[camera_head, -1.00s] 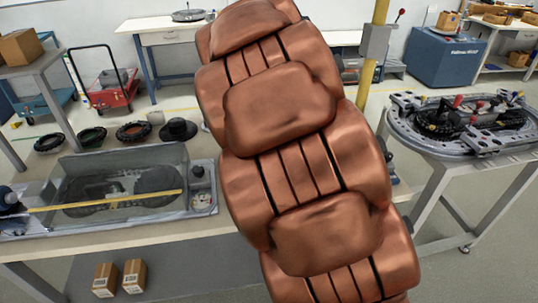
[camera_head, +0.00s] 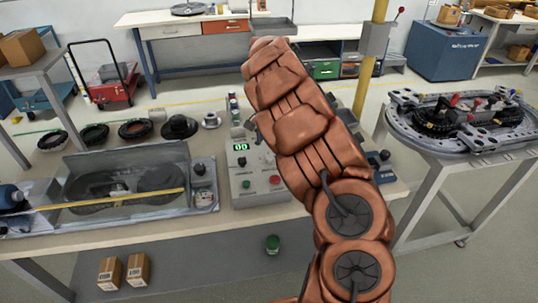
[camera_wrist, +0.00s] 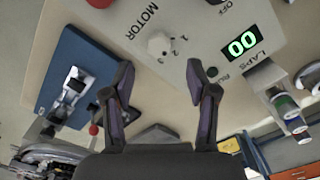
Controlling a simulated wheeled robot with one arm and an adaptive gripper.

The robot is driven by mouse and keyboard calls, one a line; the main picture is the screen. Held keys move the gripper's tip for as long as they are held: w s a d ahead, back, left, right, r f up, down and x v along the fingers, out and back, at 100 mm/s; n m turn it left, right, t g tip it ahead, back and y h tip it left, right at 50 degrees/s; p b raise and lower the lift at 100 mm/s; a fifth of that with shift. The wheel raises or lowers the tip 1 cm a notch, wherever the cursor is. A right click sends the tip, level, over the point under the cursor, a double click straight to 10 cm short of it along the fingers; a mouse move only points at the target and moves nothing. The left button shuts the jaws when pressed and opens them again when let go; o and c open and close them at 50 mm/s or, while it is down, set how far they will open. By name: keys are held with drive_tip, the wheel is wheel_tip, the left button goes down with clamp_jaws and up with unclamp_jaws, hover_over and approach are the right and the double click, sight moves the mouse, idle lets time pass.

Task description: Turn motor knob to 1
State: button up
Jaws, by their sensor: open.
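The white motor knob (camera_wrist: 159,44) sits on a pale control panel (camera_wrist: 200,25) beside the word MOTOR, with small numerals around one side. Which numeral it points to is too small to tell. My gripper (camera_wrist: 160,72) is open and empty. Its dark fingers are spread below the knob in the wrist view, one to each side, and do not appear to touch it. In the head view the control box (camera_head: 240,197) stands on the bench left of my copper arm, which hides its right part. The gripper is not clear there.
The lit display (camera_wrist: 242,43) reads 00 by the word LAPS. A blue box (camera_wrist: 70,75) lies left of the panel. A clear-covered case (camera_head: 120,190) and several black rings (camera_head: 135,129) occupy the bench to the left.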

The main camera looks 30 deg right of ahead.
sight(269, 155)
drive_tip(key=shift+f+p, duration=1.15)
drive_tip(key=shift+f, duration=2.35)
drive_tip(key=shift+c, duration=0.3)
clamp_jaws()
